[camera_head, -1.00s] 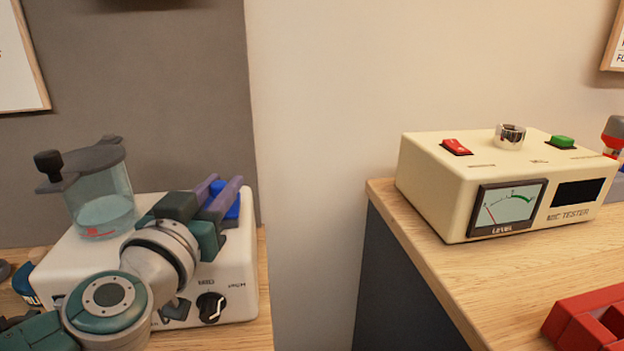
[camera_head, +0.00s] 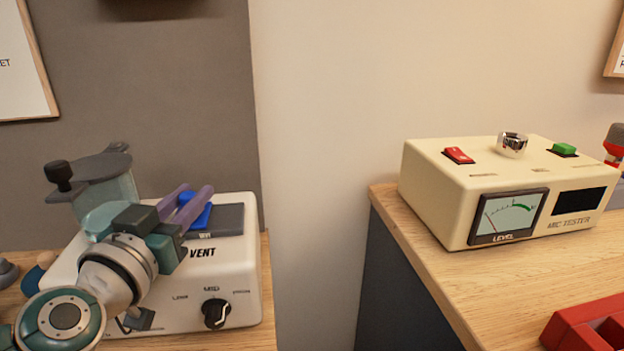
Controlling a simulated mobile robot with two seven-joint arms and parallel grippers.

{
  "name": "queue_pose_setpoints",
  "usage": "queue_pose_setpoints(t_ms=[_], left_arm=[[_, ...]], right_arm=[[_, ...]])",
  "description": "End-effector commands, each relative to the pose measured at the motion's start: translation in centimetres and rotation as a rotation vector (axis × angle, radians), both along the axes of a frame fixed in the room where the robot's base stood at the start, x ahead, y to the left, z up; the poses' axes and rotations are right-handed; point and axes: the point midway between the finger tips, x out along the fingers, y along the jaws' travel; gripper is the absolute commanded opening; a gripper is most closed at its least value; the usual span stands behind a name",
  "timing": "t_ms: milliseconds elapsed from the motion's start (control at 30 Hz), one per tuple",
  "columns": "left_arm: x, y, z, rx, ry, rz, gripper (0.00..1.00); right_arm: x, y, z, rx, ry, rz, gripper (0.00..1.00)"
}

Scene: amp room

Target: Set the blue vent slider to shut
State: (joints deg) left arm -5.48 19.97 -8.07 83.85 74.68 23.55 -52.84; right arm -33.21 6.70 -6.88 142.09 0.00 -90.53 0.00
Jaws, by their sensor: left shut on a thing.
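The white vent box (camera_head: 245,285) stands on the wooden top at the left. It has a dark slider track (camera_head: 228,220) on its upper face and the word VENT below it. The blue vent slider (camera_head: 204,216) sits toward the left part of that track, with bare track showing to its right. My left gripper (camera_head: 197,192), with purple fingers, is shut on the blue slider. Its arm and wrist hide the left part of the box and of the track. My right gripper is not in view.
A black knob (camera_head: 216,313) is on the box front. A clear jar with a grey lid (camera_head: 92,165) stands behind my wrist. A cream mic tester (camera_head: 435,195) and a red object (camera_head: 590,325) stand on the right counter, across a gap.

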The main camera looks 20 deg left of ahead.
Motion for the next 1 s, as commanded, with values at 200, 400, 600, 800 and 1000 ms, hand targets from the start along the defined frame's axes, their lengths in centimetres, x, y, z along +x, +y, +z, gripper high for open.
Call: queue_pose_setpoints(t_ms=[200,400,600,800,1000], left_arm=[[-0.4,0.6,0.0,-0.001,0.000,0.001,0.00],[-0.4,0.7,0.0,0.000,-0.001,0.004,0.35],[-0.4,0.6,0.0,0.000,0.000,0.002,0.57],[-0.3,0.5,0.0,0.000,0.000,0.000,0.58],[-1.4,0.3,0.0,0.000,0.003,-0.001,0.58]], right_arm=[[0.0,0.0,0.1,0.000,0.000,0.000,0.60],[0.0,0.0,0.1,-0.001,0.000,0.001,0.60],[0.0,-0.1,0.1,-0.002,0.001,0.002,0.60],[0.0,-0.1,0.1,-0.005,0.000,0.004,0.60],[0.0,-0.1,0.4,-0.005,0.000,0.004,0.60]])
